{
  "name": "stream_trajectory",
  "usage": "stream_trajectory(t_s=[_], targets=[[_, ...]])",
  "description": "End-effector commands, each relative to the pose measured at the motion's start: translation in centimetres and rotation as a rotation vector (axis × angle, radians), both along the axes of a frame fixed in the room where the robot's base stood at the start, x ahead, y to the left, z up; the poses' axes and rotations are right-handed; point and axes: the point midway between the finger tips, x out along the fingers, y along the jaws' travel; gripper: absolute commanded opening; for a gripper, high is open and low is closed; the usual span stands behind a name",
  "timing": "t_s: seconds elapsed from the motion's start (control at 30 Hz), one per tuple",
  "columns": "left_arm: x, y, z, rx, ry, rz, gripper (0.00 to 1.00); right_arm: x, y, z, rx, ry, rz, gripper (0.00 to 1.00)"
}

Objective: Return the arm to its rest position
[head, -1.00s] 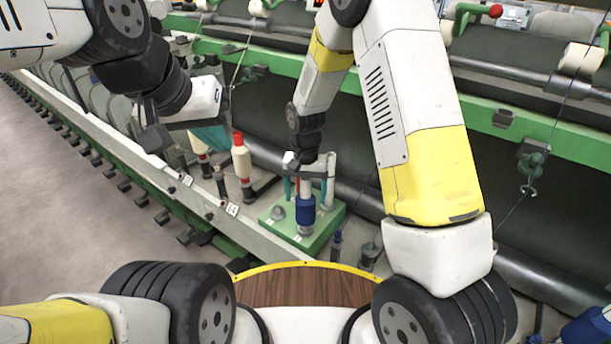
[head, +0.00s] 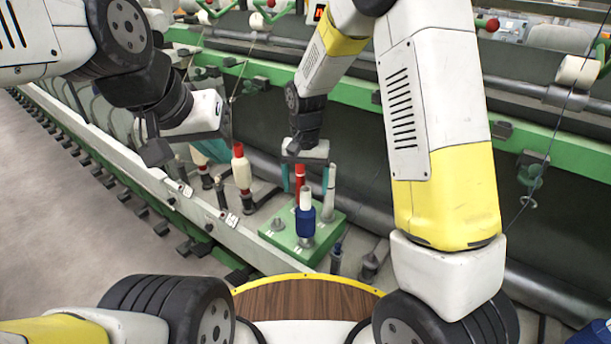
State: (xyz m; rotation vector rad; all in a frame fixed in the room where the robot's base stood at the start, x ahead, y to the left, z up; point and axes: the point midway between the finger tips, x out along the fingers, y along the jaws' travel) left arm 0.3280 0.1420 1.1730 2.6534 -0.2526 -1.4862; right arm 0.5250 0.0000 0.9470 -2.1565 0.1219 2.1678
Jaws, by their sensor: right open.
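My right arm comes down from the top middle. Its gripper (head: 306,181) has two teal fingers spread apart, above the green block (head: 287,251). The gripper looks empty and clear of the blue bobbin (head: 305,224), which stands upright on the block with a pale top. A red piece (head: 299,177) shows between the fingers, behind the bobbin; I cannot tell whether they touch it. My left gripper (head: 214,148) hangs at the left, its teal fingers partly hidden behind its own body, so its opening does not show.
A grey tube (head: 328,192) stands at the block's back right. A long green beam (head: 365,91) crosses behind. Grey floor (head: 70,215) lies open at left.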

Motion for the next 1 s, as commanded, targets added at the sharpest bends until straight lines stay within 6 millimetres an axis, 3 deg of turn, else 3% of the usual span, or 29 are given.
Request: stream_trajectory(t_s=[0.33,0.47,0.67,0.8,1.0], targets=[[0.0,0.0,0.0,0.0,0.0,0.0,0.0,0.0,0.0,0.0,0.001,-0.001,0.0,0.81],[0.0,0.0,0.0,0.0,0.0,0.0,0.0,-0.2,-0.6,1.6,0.018,-0.018,0.0,0.81],[0.0,0.0,0.0,0.0,0.0,0.0,0.0,-2.2,-4.0,8.6,0.092,-0.108,0.017,0.81],[0.0,0.0,0.0,0.0,0.0,0.0,0.0,-5.0,-6.8,13.5,0.14,-0.193,0.042,0.81],[0.0,0.0,0.0,0.0,0.0,0.0,0.0,-10.2,-10.4,18.8,0.177,-0.327,0.083,0.81]])
